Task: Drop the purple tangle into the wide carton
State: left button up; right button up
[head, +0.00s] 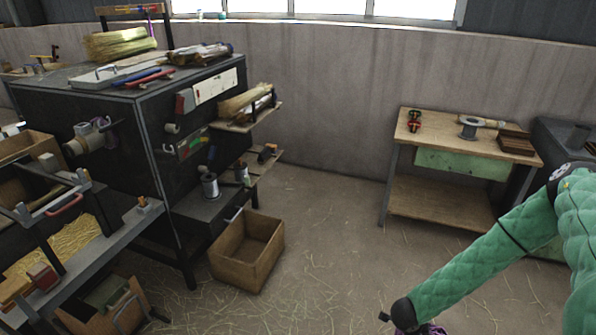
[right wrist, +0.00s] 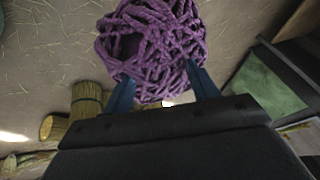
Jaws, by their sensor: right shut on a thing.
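The purple tangle (right wrist: 155,45) is a ball of thick, loosely wound purple strands. In the right wrist view it sits between the two blue fingers of my right gripper (right wrist: 159,78), which is shut on it. In the head view only a bit of the tangle (head: 434,330) shows at the bottom edge, beside the end of my right arm. An open, empty brown carton (head: 262,272) stands on the floor left of centre, well to the left of my right gripper. My left gripper is not in view.
A black workbench (head: 100,95) with tools and side shelves stands behind the carton. Another box (head: 75,322) with things in it is at bottom left. A wooden table (head: 440,200) stands against the back wall. The straw-strewn floor between is clear.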

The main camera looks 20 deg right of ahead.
jog(key=w+a+r+n+t+y, duration=0.25)
jog(key=w+a+r+n, duration=0.45)
jog(key=n, duration=0.4)
jog(key=w+a+r+n+t+y, duration=0.2)
jog(key=w+a+r+n+y, duration=0.3)
jog(key=a+n, duration=0.5)
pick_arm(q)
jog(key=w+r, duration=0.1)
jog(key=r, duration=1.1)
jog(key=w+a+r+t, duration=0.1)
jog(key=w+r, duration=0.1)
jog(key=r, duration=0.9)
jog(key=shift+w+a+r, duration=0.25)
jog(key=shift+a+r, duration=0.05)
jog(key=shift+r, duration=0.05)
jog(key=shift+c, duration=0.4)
pick_arm(e)
jog(key=w+a+r+n, duration=0.1)
jog(key=w+a+r, duration=0.1)
jog(key=a+r, duration=0.2)
jog(key=w+a+r+n, duration=0.1)
jog(key=w+a+r, duration=0.2)
jog(key=r, duration=0.8)
jog(key=w+a+r+n, duration=0.1)
jog(key=w+a+r, duration=0.2)
jog(key=a+r, duration=0.3)
jog(key=shift+w+r+n+y, duration=0.2)
jog(key=shift+r+n+y, duration=0.15)
jog(key=shift+r, duration=0.55)
